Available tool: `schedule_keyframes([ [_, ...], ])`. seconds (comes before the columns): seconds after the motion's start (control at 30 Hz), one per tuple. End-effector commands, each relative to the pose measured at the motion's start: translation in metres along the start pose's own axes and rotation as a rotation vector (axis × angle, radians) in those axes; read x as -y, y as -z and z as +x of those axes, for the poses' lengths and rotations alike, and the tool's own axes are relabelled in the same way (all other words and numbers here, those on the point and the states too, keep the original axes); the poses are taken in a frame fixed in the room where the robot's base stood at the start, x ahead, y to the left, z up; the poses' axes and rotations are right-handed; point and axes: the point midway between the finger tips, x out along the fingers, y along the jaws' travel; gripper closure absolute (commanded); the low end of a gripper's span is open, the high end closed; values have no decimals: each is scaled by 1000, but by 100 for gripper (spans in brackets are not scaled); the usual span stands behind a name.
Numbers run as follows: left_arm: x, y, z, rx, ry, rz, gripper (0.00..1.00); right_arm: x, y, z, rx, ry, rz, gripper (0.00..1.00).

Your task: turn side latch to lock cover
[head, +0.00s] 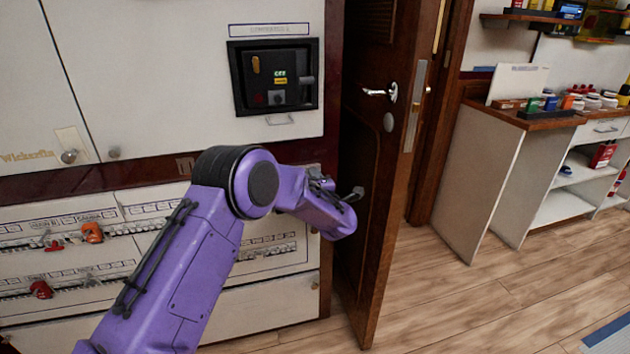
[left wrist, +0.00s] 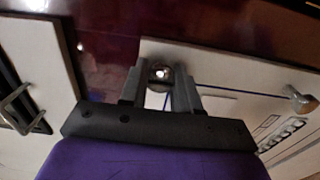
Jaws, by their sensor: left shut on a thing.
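My left gripper (left wrist: 160,90) is shut on a small round metal latch knob (left wrist: 160,72), which sits between its two grey fingers in the left wrist view. The knob is at the edge of a white cover panel (left wrist: 215,68), against a dark red strip. The lower white cover (head: 285,268) with breaker rows shows partly behind the arm. Which way the latch is turned cannot be told. My right gripper is not in view.
Another knob (head: 68,156) is on the upper left panel. A black recessed control box (head: 275,75) is above my arm. A brown wooden door (head: 385,200) stands open close to the right of my arm. Red and orange breaker pieces (head: 92,232) are at left. Floor is free at right.

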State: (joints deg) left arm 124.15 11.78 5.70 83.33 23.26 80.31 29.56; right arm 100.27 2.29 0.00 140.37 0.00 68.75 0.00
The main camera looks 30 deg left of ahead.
Motion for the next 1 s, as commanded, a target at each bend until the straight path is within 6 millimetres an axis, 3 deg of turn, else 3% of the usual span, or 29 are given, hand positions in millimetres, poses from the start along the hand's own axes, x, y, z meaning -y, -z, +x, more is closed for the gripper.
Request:
schedule_keyframes([
  [0.07, 0, 0, 0, 0, 1, 2, 99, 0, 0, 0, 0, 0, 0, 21],
  [0.1, 0, 0, 0, 0, 1, 2, 66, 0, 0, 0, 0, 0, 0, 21],
  [0.17, 0, 0, 0, 0, 1, 2, 46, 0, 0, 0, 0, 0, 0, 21],
  [0.2, 0, 0, 0, 0, 1, 2, 43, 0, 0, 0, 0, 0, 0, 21],
  [0.47, 0, 0, -1, 1, 1, 1, 43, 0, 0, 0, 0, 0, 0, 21],
  [0.57, 0, -1, -11, 3, 1, 1, 43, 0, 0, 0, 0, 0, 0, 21],
  [0.8, 0, -1, -67, 4, 1, 2, 43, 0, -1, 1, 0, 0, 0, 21],
  [1.0, 0, 0, -100, 2, 1, 2, 43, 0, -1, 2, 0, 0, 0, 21],
])
